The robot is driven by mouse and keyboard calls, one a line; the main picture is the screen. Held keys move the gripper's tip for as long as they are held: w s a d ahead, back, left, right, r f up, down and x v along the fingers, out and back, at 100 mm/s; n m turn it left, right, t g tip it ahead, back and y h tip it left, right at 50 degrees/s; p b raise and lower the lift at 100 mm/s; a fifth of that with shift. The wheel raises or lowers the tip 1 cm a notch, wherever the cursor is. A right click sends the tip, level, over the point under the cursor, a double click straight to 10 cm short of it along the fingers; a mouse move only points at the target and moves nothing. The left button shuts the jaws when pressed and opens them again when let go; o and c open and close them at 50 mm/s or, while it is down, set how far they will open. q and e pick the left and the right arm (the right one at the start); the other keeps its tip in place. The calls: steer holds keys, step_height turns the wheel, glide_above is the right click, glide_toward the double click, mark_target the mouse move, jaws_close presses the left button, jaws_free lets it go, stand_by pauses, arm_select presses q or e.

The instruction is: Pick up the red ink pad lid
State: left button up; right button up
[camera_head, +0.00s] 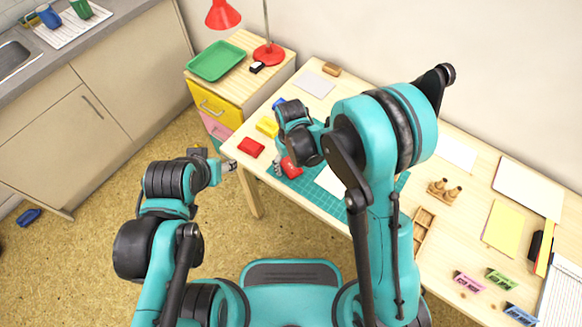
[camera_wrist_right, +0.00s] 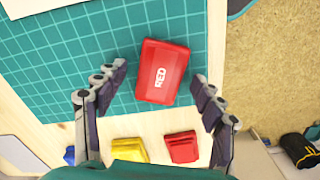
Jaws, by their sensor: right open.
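The red ink pad lid (camera_wrist_right: 163,60), marked RED in white, lies on the green cutting mat (camera_wrist_right: 50,70). I cannot tell whether a pad is under it. It also shows in the head view (camera_head: 291,168), partly hidden by my right gripper. My right gripper (camera_wrist_right: 159,80) is open, with the lid between its fingers in the wrist view and a gap on both sides. In the head view my left gripper (camera_head: 229,166) is off the table's left front edge, too small to tell open or shut.
Another red block (camera_head: 251,147), a yellow block (camera_head: 267,126) and a blue one (camera_head: 279,103) stand in a row along the table's left edge. A red lamp (camera_head: 268,54) and green tray (camera_head: 216,60) are on the drawer cabinet. A stamp rack (camera_head: 444,190) stands farther right.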

steer(key=shift+r, duration=0.1)
steer(key=shift+c, duration=0.3)
steer(key=c, duration=0.9)
steer(key=shift+c, duration=0.2)
